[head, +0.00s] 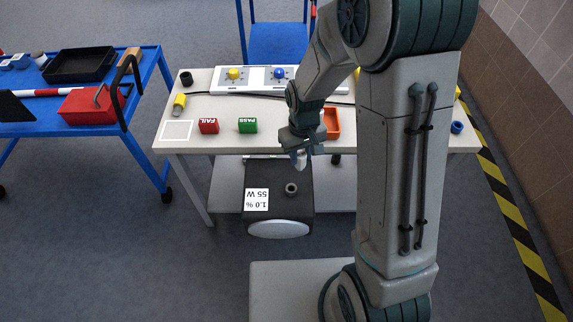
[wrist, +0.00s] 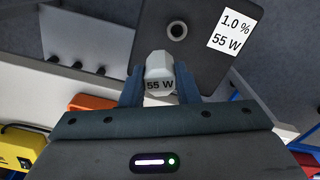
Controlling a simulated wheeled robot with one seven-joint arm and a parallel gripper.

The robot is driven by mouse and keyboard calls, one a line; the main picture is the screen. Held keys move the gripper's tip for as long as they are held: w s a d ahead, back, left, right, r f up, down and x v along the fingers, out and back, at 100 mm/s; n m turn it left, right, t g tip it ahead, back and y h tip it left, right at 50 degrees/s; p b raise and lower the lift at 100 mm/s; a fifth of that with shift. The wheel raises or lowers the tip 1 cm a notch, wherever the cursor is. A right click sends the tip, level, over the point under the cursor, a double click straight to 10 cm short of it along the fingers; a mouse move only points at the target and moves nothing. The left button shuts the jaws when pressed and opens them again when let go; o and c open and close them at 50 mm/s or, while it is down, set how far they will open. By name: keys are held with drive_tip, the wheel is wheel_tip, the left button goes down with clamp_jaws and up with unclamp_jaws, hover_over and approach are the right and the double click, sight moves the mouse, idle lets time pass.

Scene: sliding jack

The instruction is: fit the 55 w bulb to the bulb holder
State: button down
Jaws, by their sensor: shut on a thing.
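My gripper (head: 301,158) is shut on the white 55 W bulb (wrist: 158,72), and the label "55 W" faces the wrist camera. In the wrist view my gripper (wrist: 160,88) has one blue finger on each side of the bulb. The bulb holder (head: 291,189) is a dark round socket on top of a dark box that carries a white label "1.0 % 55 W". The holder also shows in the wrist view (wrist: 177,31), just beyond the bulb's far end. The bulb is apart from the holder in the picture.
The dark box (head: 262,225) stands in front of the white table (head: 280,142). A blue cart (head: 140,70) stands left.

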drive_tip(key=shift+s+a+r+n, duration=0.25)
drive_tip(key=shift+s+a+n, duration=0.45)
drive_tip(key=shift+s+a, duration=0.5)
drive_tip(key=shift+f+b, duration=2.55)
drive_tip(key=shift+f, duration=0.35)
drive_tip(key=shift+f+b, duration=1.4)
drive_tip(key=shift+f, duration=0.15)
drive_tip(key=shift+r, duration=0.15)
wheel_tip(320, 180, up, 2)
drive_tip(key=shift+r+p, duration=0.15)
drive_tip(key=shift+p, duration=0.8)
drive_tip(key=shift+f+b, duration=1.05)
drive_tip(key=shift+f, duration=0.15)
